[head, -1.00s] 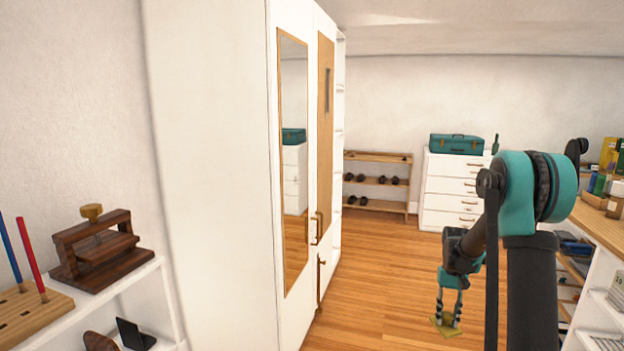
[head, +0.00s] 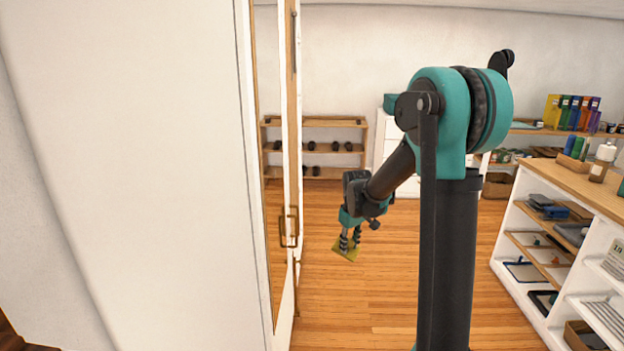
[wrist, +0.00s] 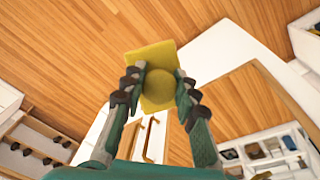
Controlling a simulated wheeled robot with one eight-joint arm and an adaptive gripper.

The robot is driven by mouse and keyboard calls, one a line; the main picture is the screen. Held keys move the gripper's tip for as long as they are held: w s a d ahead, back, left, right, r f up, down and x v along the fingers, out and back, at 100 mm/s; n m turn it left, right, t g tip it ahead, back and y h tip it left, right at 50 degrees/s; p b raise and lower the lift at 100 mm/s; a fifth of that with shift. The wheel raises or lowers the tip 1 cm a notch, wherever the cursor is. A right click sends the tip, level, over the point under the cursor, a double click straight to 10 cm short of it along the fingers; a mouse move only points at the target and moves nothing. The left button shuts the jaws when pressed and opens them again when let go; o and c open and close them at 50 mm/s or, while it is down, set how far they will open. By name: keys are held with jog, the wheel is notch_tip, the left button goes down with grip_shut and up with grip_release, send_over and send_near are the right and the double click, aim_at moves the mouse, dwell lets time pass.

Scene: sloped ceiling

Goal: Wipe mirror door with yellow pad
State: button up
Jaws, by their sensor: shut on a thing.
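The white wardrobe (head: 150,150) fills the left of the head view. Its mirror door (head: 267,200) shows there only as a narrow, steeply angled strip with a wooden frame. In the wrist view the mirror (wrist: 240,100) is at the right and reflects floor and shelves. My gripper (head: 350,240) is to the right of the wardrobe doors, apart from them. It is shut on the yellow pad (head: 345,250), holding it above the floor. In the wrist view the yellow pad (wrist: 151,62) has a round knob (wrist: 159,90) between the fingers.
Bronze door handles (head: 288,227) stick out from the wardrobe front. A low shoe rack (head: 318,148) stands at the back wall beside a white drawer unit (head: 395,170). A loaded workbench with shelves (head: 560,240) lines the right side. Wooden floor between is clear.

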jog(key=a+r+n+y, duration=0.6)
jog(key=r+y, duration=0.1)
jog(key=r, duration=0.5)
jog(key=a+r+n+y, duration=0.6)
jog(key=r+y, duration=0.2)
jog(key=r, duration=0.3)
jog(key=shift+g, duration=0.3)
jog(key=shift+w+a+r, duration=0.1)
jog(key=shift+a, duration=2.7)
jog(key=shift+a, duration=1.2)
jog(key=shift+w, duration=0.1)
jog(key=shift+w+d, duration=0.1)
jog(key=shift+w, duration=1.85)
jog(key=shift+s, duration=0.1)
